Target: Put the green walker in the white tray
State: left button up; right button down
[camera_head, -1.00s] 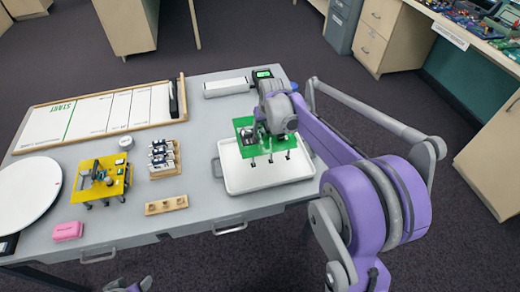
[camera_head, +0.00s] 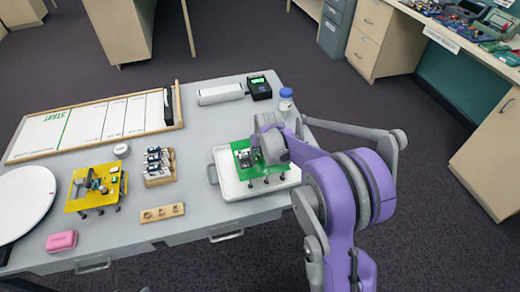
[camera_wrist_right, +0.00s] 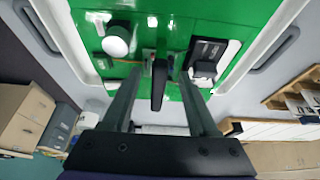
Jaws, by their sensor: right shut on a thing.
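The green walker (camera_head: 243,162) is a flat green board with small parts on top and dark legs below. It is over the inside of the white tray (camera_head: 229,191) at the table's right front. My right gripper (camera_head: 263,147) is above the board and shut on the walker. In the right wrist view, the fingers (camera_wrist_right: 162,68) close around a dark upright piece on the green board (camera_wrist_right: 221,23). The legs reach down close to the tray floor; I cannot tell if they touch it. My left gripper is not in view.
A yellow walker (camera_head: 97,188), a pink block (camera_head: 61,241), a wooden block with holes (camera_head: 162,213) and a rack of small parts (camera_head: 158,167) stand left of the tray. A bottle (camera_head: 285,101) and a black device (camera_head: 259,88) stand behind it.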

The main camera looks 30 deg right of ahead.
jog(key=shift+f, duration=0.2)
jog(key=shift+c, duration=0.8)
grip_release()
jog(key=shift+r, duration=0.1)
jog(key=shift+r, duration=0.3)
jog(key=v, duration=1.1)
jog(key=s+a+f+n, duration=0.1)
jog(key=s+a, duration=0.3)
jog(key=s, duration=0.4)
jog(key=s+a+f, duration=0.1)
jog(key=s+a, duration=0.4)
jog(key=s, duration=0.3)
jog(key=s+a+f+n+t+y, duration=0.1)
jog(key=s+a, duration=0.4)
jog(key=s, duration=0.4)
jog(key=shift+f+n+p, duration=0.2)
jog(key=shift+n+p, duration=0.1)
jog(key=shift+p, duration=0.1)
jog(key=shift+s, duration=0.1)
